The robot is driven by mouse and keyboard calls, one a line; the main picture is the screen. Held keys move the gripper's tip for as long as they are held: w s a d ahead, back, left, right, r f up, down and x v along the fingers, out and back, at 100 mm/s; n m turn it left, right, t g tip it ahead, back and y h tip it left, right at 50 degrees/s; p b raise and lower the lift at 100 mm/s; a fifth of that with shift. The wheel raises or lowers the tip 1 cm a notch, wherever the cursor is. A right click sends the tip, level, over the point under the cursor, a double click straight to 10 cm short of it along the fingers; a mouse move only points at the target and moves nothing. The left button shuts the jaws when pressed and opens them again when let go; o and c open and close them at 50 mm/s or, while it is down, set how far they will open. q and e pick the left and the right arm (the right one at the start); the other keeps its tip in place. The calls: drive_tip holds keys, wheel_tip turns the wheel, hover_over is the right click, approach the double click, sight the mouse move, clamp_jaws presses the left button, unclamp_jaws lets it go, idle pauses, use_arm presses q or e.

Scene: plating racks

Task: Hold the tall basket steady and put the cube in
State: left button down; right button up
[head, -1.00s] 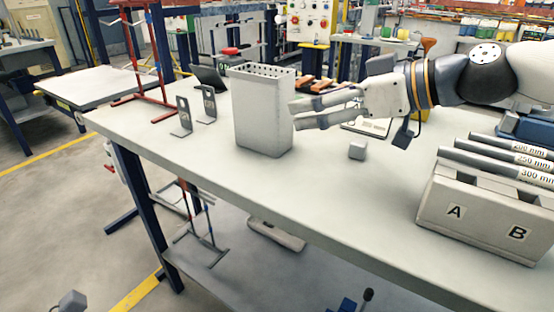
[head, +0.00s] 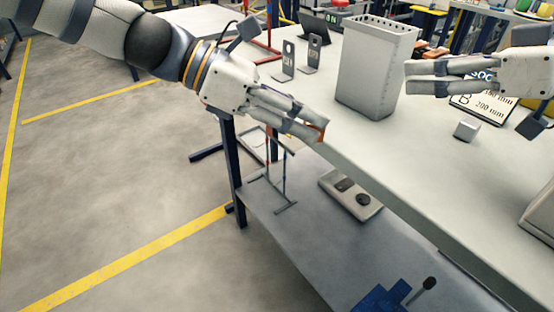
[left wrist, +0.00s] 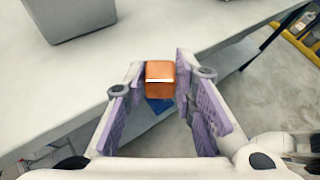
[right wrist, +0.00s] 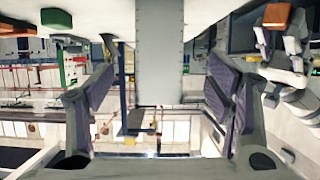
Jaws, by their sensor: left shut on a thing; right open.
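The tall grey basket (head: 372,75), with a row of holes below its rim, stands upright on the table. My left gripper (head: 318,132) is shut on a small orange cube (left wrist: 160,80) and holds it out by the table's front edge, to the left of the basket; the cube also shows in the right wrist view (right wrist: 277,14). My right gripper (head: 408,77) is open at the basket's right side. In the right wrist view the basket wall (right wrist: 160,55) shows between the spread fingers; I cannot tell whether they touch it.
A small grey block (head: 466,130) lies on the table (head: 440,170) right of the basket. Two upright grey plates (head: 314,55) stand behind left. A grey bin (head: 540,215) is at the right edge. A lower shelf (head: 290,230) holds a tray. Table in front of the basket is clear.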

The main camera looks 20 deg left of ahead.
sight(371, 72)
drive_tip(key=shift+w+a+f, duration=0.15)
drive_tip(key=shift+w+a, duration=0.05)
drive_tip(key=x, duration=1.1)
drive_tip(key=shift+w+a, duration=0.15)
use_arm(q)
drive_tip(key=w+d+r+t, duration=0.1)
drive_tip(key=w+d+r, duration=0.2)
drive_tip(key=w+r, duration=0.4)
drive_tip(key=w+d+r+t, duration=0.1)
drive_tip(key=w+d+r, duration=0.3)
drive_tip(key=r, duration=1.1)
drive_tip(key=w, duration=0.3)
drive_tip(key=shift+w+r, duration=0.15)
drive_tip(key=shift+w, duration=0.15)
use_arm(e)
drive_tip(key=c, duration=1.3)
